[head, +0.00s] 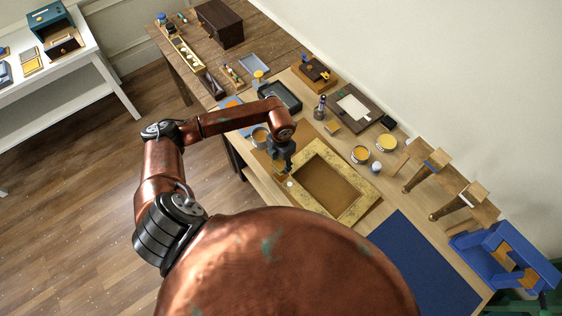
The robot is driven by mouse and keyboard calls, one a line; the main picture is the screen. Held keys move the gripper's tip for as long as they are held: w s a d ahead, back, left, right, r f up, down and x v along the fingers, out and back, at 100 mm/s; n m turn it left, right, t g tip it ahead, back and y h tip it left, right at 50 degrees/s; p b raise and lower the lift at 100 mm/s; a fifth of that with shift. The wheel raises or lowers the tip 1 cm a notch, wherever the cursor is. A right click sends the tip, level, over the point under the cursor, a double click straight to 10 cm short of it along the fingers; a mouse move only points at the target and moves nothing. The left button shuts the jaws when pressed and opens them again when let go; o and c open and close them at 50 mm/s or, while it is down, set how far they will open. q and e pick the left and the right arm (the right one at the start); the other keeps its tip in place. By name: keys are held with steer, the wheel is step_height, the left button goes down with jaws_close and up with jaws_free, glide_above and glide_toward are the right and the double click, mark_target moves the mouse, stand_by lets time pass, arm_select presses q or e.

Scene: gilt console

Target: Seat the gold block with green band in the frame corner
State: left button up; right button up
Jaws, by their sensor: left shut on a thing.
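The gilt frame (347,165) lies flat on the long wooden bench, with speckled gold sides around a brown inner panel. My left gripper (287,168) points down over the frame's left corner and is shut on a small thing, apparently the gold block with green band. The block is mostly hidden by the fingers and too small to make out clearly. I cannot tell whether it touches the frame. My right gripper is not in view.
A blue mat (425,265) covers the bench right of the frame. Tins (361,155), a dark tray (280,96) and a dark board (352,107) stand behind. Wooden brackets (427,170) and a blue fixture (505,255) are at the right.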

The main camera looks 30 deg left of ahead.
arm_select(q)
steer(key=shift+f+b, duration=0.9)
steer(key=shift+f, duration=0.8)
steer(key=shift+f+b, duration=0.7)
steer(key=shift+f, duration=0.5)
steer(key=shift+f+b, duration=0.65)
steer(key=shift+f, duration=0.15)
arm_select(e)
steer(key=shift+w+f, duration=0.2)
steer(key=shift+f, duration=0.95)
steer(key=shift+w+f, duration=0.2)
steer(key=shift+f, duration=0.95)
arm_select(q)
steer(key=shift+f, duration=0.2)
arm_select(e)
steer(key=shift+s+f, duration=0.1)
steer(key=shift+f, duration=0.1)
arm_select(q)
steer(key=o, duration=1.2)
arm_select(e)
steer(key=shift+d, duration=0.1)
arm_select(q)
steer(key=shift+r, duration=0.15)
step_height(320, 180, up, 12)
steer(key=shift+f, duration=0.1)
